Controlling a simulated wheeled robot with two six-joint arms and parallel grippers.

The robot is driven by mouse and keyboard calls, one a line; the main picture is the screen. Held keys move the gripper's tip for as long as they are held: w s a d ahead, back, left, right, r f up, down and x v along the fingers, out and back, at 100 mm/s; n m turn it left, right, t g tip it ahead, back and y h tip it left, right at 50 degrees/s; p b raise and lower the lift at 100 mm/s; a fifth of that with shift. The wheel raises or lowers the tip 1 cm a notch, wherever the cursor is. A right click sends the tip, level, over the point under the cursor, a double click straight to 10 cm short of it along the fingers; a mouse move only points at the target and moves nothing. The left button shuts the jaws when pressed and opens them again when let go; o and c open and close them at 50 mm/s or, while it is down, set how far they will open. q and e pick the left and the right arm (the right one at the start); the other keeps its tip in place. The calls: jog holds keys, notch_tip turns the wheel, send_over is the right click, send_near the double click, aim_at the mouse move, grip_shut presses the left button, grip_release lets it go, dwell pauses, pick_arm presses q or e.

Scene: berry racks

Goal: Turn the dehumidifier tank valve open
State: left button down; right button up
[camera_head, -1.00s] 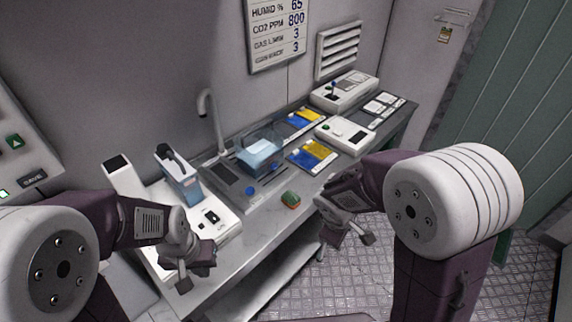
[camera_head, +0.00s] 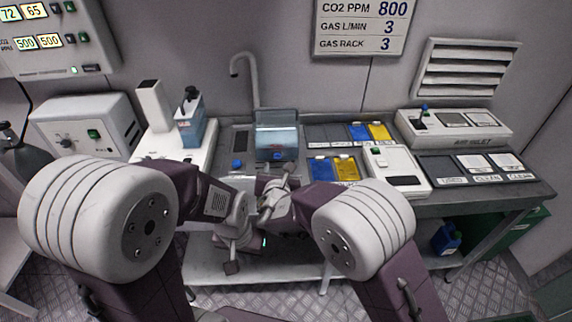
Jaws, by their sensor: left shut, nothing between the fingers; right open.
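A blue-tinted tank (camera_head: 191,129) with a black piece on top (camera_head: 188,95) stands on a white base unit (camera_head: 165,147) at the back left of the bench. I cannot tell for certain which part is the valve, nor whether it is open. My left gripper (camera_head: 232,262) is shut and empty, pointing down in front of the bench, well below the tank. My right gripper (camera_head: 270,192) is open at the bench's front edge, to the right of the tank and apart from it.
A sink with a clear water container (camera_head: 277,140), a faucet (camera_head: 243,68) and a blue knob (camera_head: 237,164) is right of the tank. Blue and yellow packets (camera_head: 334,170) and white devices (camera_head: 396,171) fill the right side. A white box with a dial (camera_head: 86,127) stands left.

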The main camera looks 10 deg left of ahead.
aim_at(277, 157)
jog(key=p+x, duration=0.1)
jog(key=x, duration=0.8)
jog(key=shift+a, duration=0.15)
